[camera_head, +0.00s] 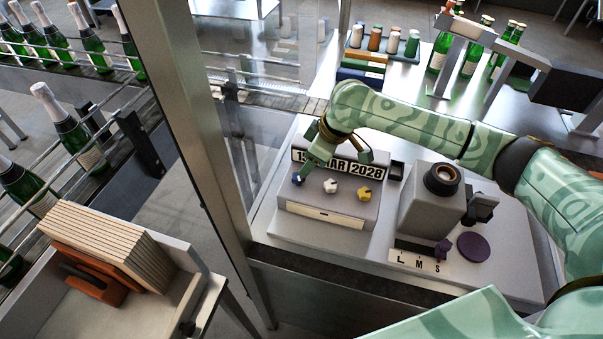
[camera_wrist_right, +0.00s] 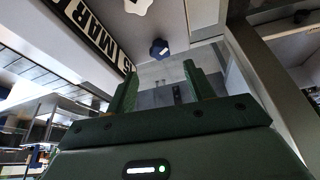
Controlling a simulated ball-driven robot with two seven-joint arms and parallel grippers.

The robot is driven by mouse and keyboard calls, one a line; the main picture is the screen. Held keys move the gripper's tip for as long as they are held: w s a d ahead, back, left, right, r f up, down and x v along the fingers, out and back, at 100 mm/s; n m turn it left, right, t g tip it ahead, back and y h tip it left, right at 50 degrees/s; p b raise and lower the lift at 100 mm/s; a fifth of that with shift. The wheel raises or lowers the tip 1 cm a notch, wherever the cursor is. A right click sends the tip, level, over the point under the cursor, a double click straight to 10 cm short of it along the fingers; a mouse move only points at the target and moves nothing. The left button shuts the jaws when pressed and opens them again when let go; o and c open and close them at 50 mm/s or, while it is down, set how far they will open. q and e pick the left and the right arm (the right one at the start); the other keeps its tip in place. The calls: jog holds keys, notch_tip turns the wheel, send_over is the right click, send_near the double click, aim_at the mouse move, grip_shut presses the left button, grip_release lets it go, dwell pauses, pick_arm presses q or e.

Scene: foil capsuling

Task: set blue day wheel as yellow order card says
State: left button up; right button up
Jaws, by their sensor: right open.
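The blue day wheel (camera_head: 297,179) is the leftmost of three wheels on the front of a grey date block (camera_head: 330,216). It also shows in the right wrist view (camera_wrist_right: 159,48), ahead of and between the two fingertips. My right gripper (camera_head: 309,166) is open and empty, just above the blue wheel and apart from it. It also shows in the right wrist view (camera_wrist_right: 160,85). The date strip (camera_head: 366,174) reads MAR 2028; its day is partly hidden by my gripper, but the wrist view shows a 5. I see no yellow order card. My left gripper is not in view.
A white wheel (camera_head: 330,186) and a yellow wheel (camera_head: 364,193) sit right of the blue one. A grey machine (camera_head: 425,208) with a round opening and an L M S plate stands to the right. A metal post (camera_head: 205,120) and glass panel stand left.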

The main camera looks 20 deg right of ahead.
aim_at(298, 180)
jog(key=b+x, duration=0.1)
jog(key=x, duration=0.6)
jog(key=c, duration=1)
